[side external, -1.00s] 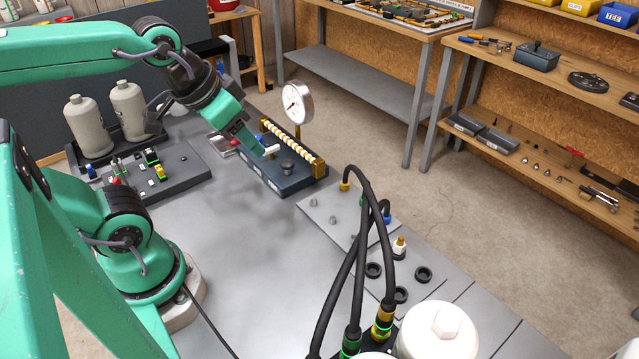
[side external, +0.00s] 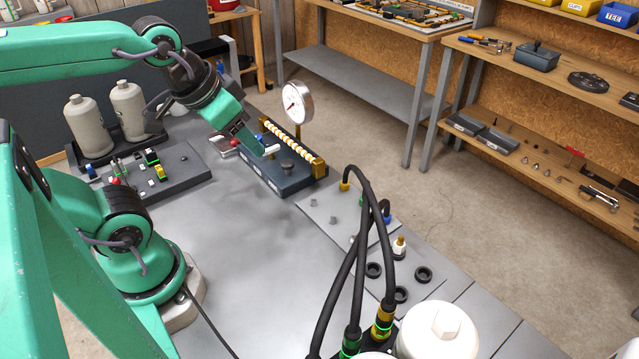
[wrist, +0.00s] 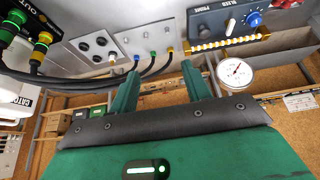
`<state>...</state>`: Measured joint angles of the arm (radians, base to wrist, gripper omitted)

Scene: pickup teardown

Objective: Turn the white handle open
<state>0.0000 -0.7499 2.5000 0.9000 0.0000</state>
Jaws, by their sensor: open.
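The white handle (side external: 273,149) is a small pale lever on top of the dark prime/bleed block (side external: 262,178), between a blue knob (side external: 259,137) and a dark round knob (side external: 287,166). In the wrist view, the white handle (wrist: 230,26) stands above and right of the right fingertip. My gripper (side external: 263,150) is over the block, and in the side view a teal finger overlaps the area right beside the handle. In the wrist view, my gripper (wrist: 161,70) is open with nothing between its fingers. Whether a finger touches the handle cannot be told.
A round gauge (side external: 297,103) stands on a brass post behind the block, beside a yellow-and-white striped bar (side external: 289,141). A grey port plate (side external: 335,217) with black hoses (side external: 345,262) lies to the right. Grey bottles (side external: 127,108) stand at the left.

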